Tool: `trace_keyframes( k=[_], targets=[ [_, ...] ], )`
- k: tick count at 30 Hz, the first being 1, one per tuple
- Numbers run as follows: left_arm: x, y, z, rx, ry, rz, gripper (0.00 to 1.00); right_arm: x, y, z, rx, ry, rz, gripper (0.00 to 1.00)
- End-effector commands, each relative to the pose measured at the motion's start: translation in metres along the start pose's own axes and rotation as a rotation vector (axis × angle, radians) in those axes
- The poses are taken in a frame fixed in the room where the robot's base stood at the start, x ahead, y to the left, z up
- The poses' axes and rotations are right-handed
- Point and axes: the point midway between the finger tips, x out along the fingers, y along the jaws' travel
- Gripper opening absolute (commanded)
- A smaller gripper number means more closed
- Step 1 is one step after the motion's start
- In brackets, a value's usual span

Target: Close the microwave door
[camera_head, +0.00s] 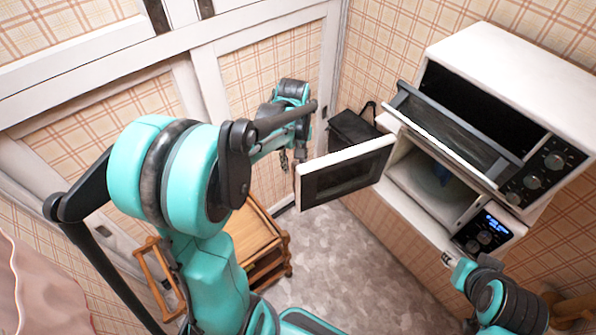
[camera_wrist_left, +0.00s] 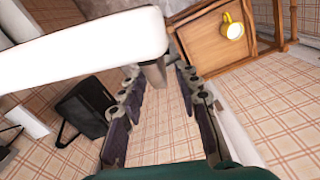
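The microwave (camera_head: 482,235) stands at the right under a larger oven, with a lit blue display. Its white-framed door (camera_head: 345,168) with a dark window is swung wide open to the left, and the cavity is exposed. My left gripper (camera_head: 291,157) is just beyond the door's free left edge; contact cannot be told. In the left wrist view, its dark fingers (camera_wrist_left: 160,88) are apart with nothing clearly between them, and the white door edge (camera_wrist_left: 75,55) crosses the upper left. My right gripper (camera_head: 449,260) is small at the lower right, below the microwave; its fingers are unclear.
The oven (camera_head: 500,60) above has its door (camera_head: 450,135) tilted open over the microwave. A black bag (camera_head: 352,128) is behind the microwave door. A wooden cart (camera_head: 255,240) stands below at the left, with a yellow mug (camera_wrist_left: 232,27). Grey floor (camera_head: 340,260) lies open in the middle.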

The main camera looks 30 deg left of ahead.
Motion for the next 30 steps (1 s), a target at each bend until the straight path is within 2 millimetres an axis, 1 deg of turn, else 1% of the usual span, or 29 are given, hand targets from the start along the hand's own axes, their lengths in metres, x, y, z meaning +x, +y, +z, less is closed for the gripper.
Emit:
trace_keyframes(
  k=[1, 3, 9, 13, 20, 21, 23, 24, 30],
  targets=[
    [0.01, 0.0, 0.0, 0.001, 0.0, 0.0, 0.33, 0.001, 0.0, 0.001, 0.0, 0.0, 0.0, 0.4],
    [0.022, 0.001, 0.0, 0.001, 0.0, 0.0, 0.33, 0.002, 0.0, 0.002, 0.0, 0.0, 0.0, 0.4],
    [0.048, 0.001, 0.0, 0.002, 0.0, 0.0, 0.33, 0.004, 0.0, 0.003, 0.0, 0.0, 0.0, 0.4],
    [0.055, 0.0, 0.0, 0.003, 0.0, 0.0, 0.33, 0.004, 0.0, 0.003, 0.0, 0.0, 0.0, 0.4],
    [0.056, 0.0, 0.0, 0.003, 0.0, 0.0, 0.33, 0.004, 0.0, 0.003, 0.0, 0.0, 0.0, 0.4],
    [0.056, 0.0, 0.0, 0.003, 0.0, 0.0, 0.28, 0.004, 0.0, 0.003, 0.0, 0.0, 0.0, 0.4],
    [0.056, 0.0, 0.0, 0.003, 0.0, 0.0, 0.12, 0.004, 0.0, 0.003, 0.0, 0.0, 0.0, 0.4],
    [0.056, 0.0, 0.0, 0.003, 0.0, 0.0, 0.01, 0.004, 0.0, 0.003, 0.0, 0.0, 0.0, 0.4],
    [0.055, 0.001, 0.0, 0.003, 0.0, 0.0, 0.0, 0.004, 0.0, 0.003, 0.0, 0.0, 0.0, 0.4]
  ],
)
